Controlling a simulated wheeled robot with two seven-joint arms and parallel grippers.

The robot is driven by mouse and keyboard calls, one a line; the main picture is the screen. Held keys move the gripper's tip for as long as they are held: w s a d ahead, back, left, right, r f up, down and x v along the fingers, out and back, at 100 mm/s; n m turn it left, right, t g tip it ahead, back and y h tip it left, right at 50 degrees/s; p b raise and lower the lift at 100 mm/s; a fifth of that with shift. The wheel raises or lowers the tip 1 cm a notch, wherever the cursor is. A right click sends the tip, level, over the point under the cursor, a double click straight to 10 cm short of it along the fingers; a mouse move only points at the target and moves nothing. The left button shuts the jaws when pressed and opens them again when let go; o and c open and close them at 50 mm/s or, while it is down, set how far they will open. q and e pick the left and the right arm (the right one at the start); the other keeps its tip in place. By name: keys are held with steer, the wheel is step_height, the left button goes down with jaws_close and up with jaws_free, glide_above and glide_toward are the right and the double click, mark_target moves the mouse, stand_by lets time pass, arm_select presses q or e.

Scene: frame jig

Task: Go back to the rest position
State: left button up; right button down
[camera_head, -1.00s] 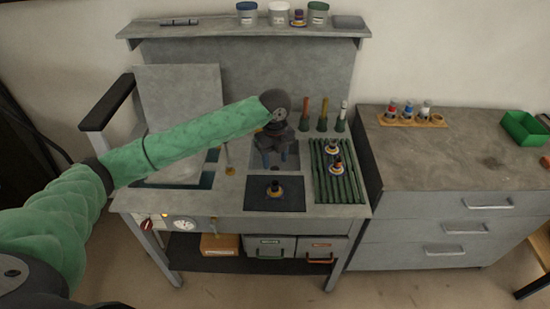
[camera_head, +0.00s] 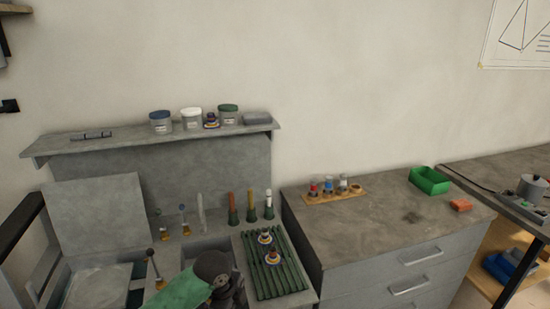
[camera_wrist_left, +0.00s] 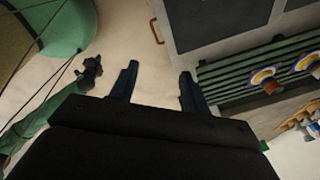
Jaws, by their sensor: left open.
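My left arm enters the head view at the bottom, with its dark wrist (camera_head: 222,278) in front of the bench; its fingers are hidden or below the frame there. In the left wrist view my left gripper (camera_wrist_left: 156,84) is open, with nothing between its two fingers. A green arm with a dark end (camera_wrist_left: 88,72), which looks like my right arm and gripper, shows small at the left of that view; its jaws are too small to read.
A green slatted rack (camera_head: 272,280) holds two ringed pieces, also seen close to the left fingers in the wrist view (camera_wrist_left: 240,88). A shelf (camera_head: 95,147) with jars stands behind. A grey cabinet (camera_head: 375,235) with a green bin (camera_head: 429,181) is to the right.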

arm_select(q)
steer(key=s+f+n+t, duration=0.2)
steer(key=s+f+n, duration=0.3)
steer(key=s+n, duration=0.5)
steer(key=s+a+f+n+y, duration=0.25)
steer(key=s+a+n, duration=0.75)
steer(key=s, duration=0.5)
step_height(320, 180, down, 34)
steer(key=d+g, duration=0.1)
steer(key=s+f, duration=0.6)
steer(key=f, duration=0.6)
steer(key=shift+d+f+m+g+h, duration=0.25)
steer(key=shift+f+m+g+h, duration=0.05)
steer(key=shift+f+m+h, duration=0.1)
steer(key=shift+s, duration=0.1)
